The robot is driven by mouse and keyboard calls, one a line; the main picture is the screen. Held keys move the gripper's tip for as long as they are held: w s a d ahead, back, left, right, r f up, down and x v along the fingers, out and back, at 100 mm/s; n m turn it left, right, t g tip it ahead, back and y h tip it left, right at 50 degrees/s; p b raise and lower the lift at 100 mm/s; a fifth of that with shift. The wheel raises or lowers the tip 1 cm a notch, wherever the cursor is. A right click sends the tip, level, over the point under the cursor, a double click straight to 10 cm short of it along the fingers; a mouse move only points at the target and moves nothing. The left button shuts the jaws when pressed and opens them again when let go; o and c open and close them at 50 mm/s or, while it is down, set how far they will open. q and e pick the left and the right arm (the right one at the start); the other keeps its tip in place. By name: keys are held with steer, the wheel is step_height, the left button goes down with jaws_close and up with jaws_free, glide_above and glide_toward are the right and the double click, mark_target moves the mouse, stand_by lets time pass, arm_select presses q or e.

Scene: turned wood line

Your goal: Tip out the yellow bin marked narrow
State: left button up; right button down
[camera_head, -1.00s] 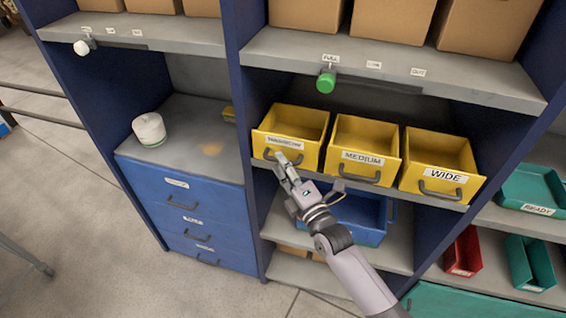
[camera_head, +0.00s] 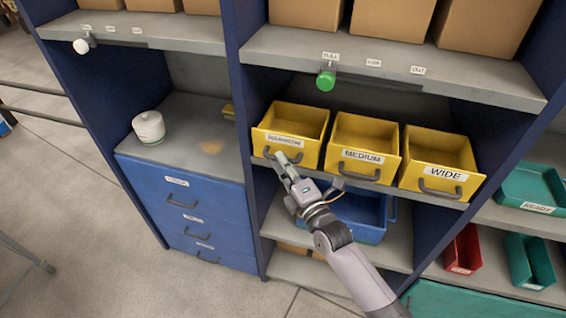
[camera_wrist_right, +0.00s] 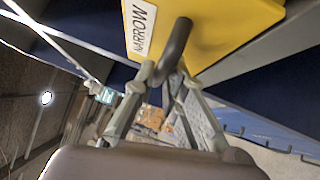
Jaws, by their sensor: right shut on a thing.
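The yellow bin marked narrow (camera_head: 307,122) sits at the left end of a row of three yellow bins on the grey shelf. It stands upright, and its inside looks empty. My right gripper (camera_head: 282,163) is at the bin's front, shut on its dark handle. In the right wrist view the narrow bin (camera_wrist_right: 215,30) fills the top, and the handle (camera_wrist_right: 177,48) runs between the fingers of my right gripper (camera_wrist_right: 165,85). My left gripper is not in view.
The medium bin (camera_head: 364,136) and wide bin (camera_head: 440,150) stand to the right. A blue bin (camera_head: 362,218) sits on the shelf below. A blue post (camera_head: 236,100) is close on the left. A green knob (camera_head: 326,80) hangs under the upper shelf.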

stand_by(0.4)
steer(key=f+n+y+b, duration=0.1)
steer(key=b, duration=0.2)
steer(key=s+n+t+y+b, duration=0.1)
steer(key=n+b, duration=0.1)
steer(key=b, duration=0.1)
steer(key=f+n+b, duration=0.1)
steer(key=b, duration=0.3)
steer(key=shift+s+a+f+n+t+y, duration=0.2)
steer(key=shift+a+f+n+t+y, duration=0.1)
steer(key=shift+t+y, duration=0.1)
steer(key=c, duration=1.6)
jaws_free()
steer(key=shift+d+r, duration=0.1)
steer(key=shift+c, duration=0.2)
